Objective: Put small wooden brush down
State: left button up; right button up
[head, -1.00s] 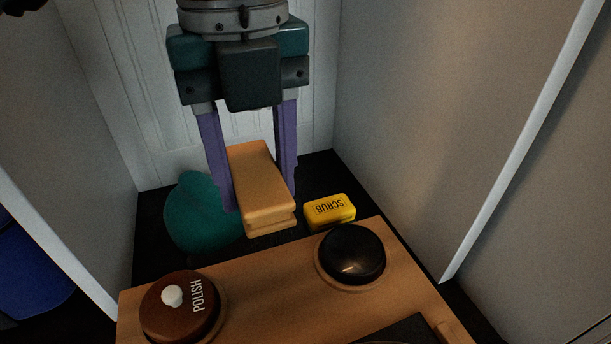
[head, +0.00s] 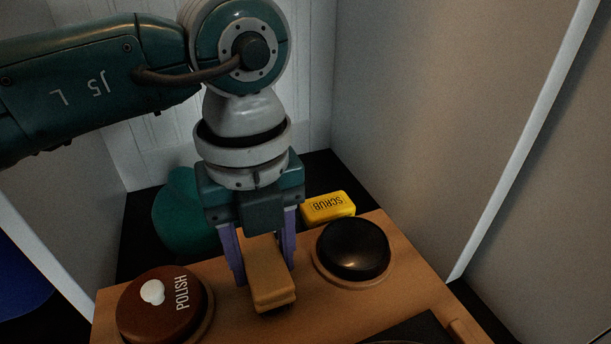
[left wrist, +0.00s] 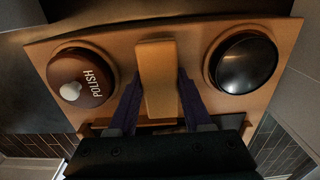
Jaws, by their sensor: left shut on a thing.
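The small wooden brush (head: 268,275) is a light brown block between the purple fingers of my left gripper (head: 262,262). The gripper is shut on it and points down over the wooden board (head: 385,287), between the polish tin and the black round piece. The brush also shows in the left wrist view (left wrist: 158,78), lengthwise between the fingers (left wrist: 157,100). I cannot tell whether its underside touches the board. My right gripper is not in view.
On the board sit a brown POLISH tin (head: 160,308) at left and a black dome (head: 353,248) at right. Behind it are a yellow SCRUB block (head: 328,206) and a teal rounded thing (head: 182,212). Pale walls (head: 430,120) close in on both sides.

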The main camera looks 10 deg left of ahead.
aim_at(262, 254)
pick_arm(q)
jog(key=o, duration=0.7)
jog(key=shift+f, duration=0.15)
jog(key=o, duration=0.5)
jog(key=shift+r, duration=0.4)
notch_tip(262, 254, up, 12)
jog(key=p, duration=0.4)
jog(key=shift+f, duration=0.15)
